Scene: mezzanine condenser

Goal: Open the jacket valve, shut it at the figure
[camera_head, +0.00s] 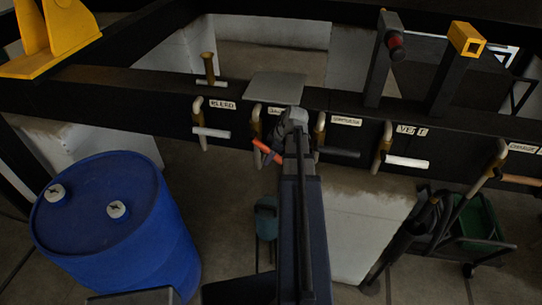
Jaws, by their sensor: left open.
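A dark beam carries a row of labelled valves with lever handles. No label clearly reads jacket. The valve with an orange-red handle (267,152) has a label (276,111) partly cut off from view. My left gripper (293,122) is open, at the end of the dark arm that rises from the bottom centre. It is just right of the orange-red handle and overlaps that valve's area. I cannot tell whether it touches. The valve to its right has a dark handle (338,152) and a small, unreadable label (346,121). My right gripper is not in view. No figure or dial can be read.
The BLEED valve's white handle (211,132) is left, the VENT valve's white handle (406,161) right. A grey plate (275,87) lies on the beam. A blue drum (115,220) stands lower left. A green cart (479,222) stands lower right.

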